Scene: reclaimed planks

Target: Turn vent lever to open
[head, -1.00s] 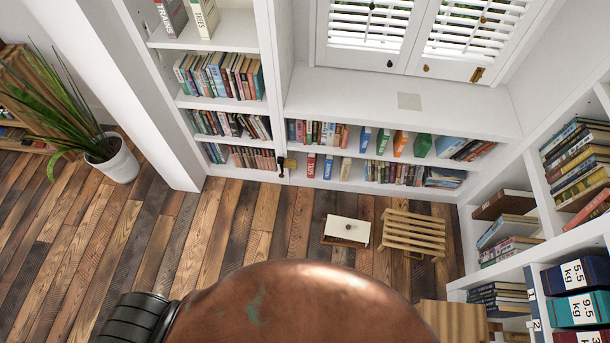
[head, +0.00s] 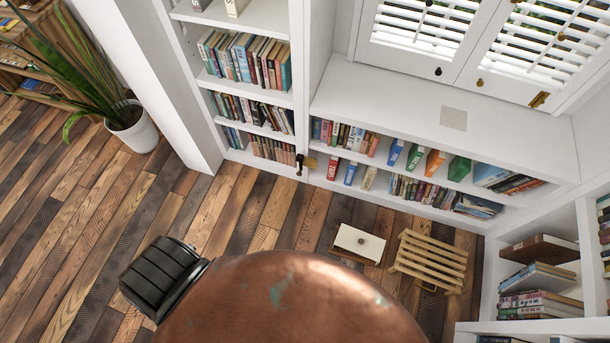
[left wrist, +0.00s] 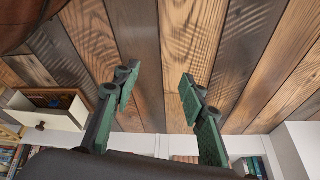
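A small dark upright handle with a brass-coloured piece (head: 305,162) sits at the front edge of the white shelving in the head view. It may be the vent lever, but it is too small to tell, and its setting cannot be read. A brass latch (head: 540,99) also shows on the window shutters. My left gripper (left wrist: 158,82) is open and empty in the left wrist view, its green fingers apart over the plank floor and touching nothing. It does not show in the head view. My right gripper is in neither view.
A potted plant (head: 132,128) stands at the left. The plank floor (head: 90,215) between is clear.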

